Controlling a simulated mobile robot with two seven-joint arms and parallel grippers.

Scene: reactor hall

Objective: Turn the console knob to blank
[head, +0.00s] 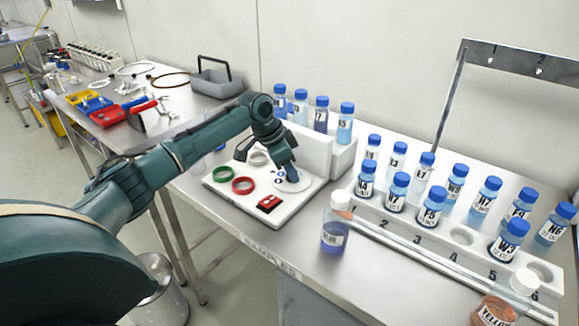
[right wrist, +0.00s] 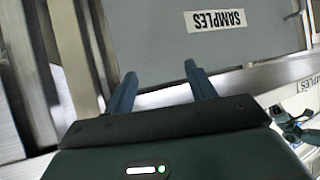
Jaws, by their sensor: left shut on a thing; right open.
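The console (head: 240,205) is a white panel on the steel table in the head view. It carries a green ring (head: 222,173), a red ring (head: 243,185), a pale ring (head: 258,158) and a red switch block (head: 269,203). At its right side is a round pale dial (head: 293,187) with the knob. My left gripper (head: 287,178) points down over this dial and is shut on the knob, which its fingers mostly hide. I cannot read the knob's setting. My right gripper (right wrist: 160,82) is open and empty in the right wrist view, near the table's front.
Several blue-capped bottles (head: 432,210) stand in a numbered white rack (head: 400,228) to the right. A bottle of purple liquid (head: 335,225) stands close to the console's right. A YELLOW-labelled bottle (head: 505,300) is at the front right. More bottles (head: 321,115) stand behind the console.

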